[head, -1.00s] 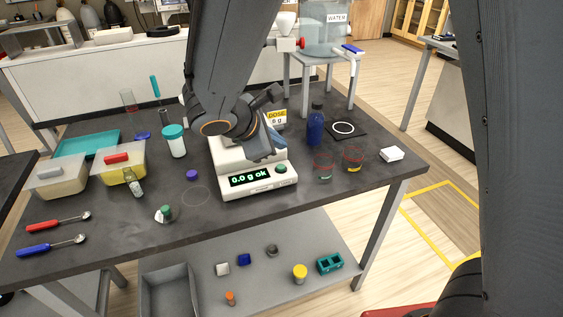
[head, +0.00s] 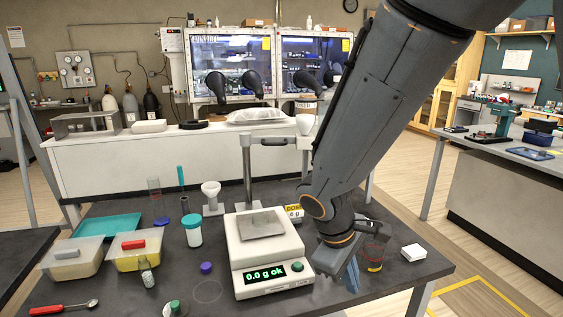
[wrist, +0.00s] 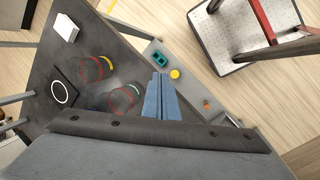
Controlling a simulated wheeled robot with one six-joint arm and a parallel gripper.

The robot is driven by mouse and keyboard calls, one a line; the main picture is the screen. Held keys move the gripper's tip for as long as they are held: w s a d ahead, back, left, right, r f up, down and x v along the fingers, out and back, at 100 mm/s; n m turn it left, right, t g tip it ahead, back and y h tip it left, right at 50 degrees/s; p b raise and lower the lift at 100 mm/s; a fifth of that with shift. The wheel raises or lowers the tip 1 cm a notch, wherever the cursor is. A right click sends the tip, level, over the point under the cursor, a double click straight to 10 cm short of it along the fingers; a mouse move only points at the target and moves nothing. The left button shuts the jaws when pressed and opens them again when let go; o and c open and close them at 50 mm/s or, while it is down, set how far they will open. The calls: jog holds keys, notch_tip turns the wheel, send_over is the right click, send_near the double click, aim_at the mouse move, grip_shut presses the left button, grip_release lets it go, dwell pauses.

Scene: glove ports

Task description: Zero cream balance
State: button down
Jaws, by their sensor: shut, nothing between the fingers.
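The cream balance (head: 243,250) stands on the dark table in the head view, with a bare square metal pan (head: 260,223). Its display (head: 265,273) reads "0.0 g ok" in green. A round green button (head: 297,267) sits on its front, right of the display. My gripper (head: 347,280) points down just right of the balance, its blue-grey fingers shut and empty. The closed fingers (wrist: 160,78) also show in the wrist view, over the table's edge. The balance is not in the wrist view.
Two red-rimmed glass beakers (wrist: 91,69) (wrist: 124,99) stand near the gripper. A white block (head: 413,252) lies to the right. A white-and-teal jar (head: 193,232) and purple cap (head: 206,267) stand left of the balance. A metal post (head: 247,180) rises behind it.

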jog(key=s+d+m+y, duration=0.3)
jog(key=s+d+m, duration=0.1)
jog(key=m, duration=0.5)
jog(key=shift+s+d+f+m+y, duration=0.15)
jog(key=shift+s+f+m+y, duration=0.15)
jog(key=shift+m, duration=0.1)
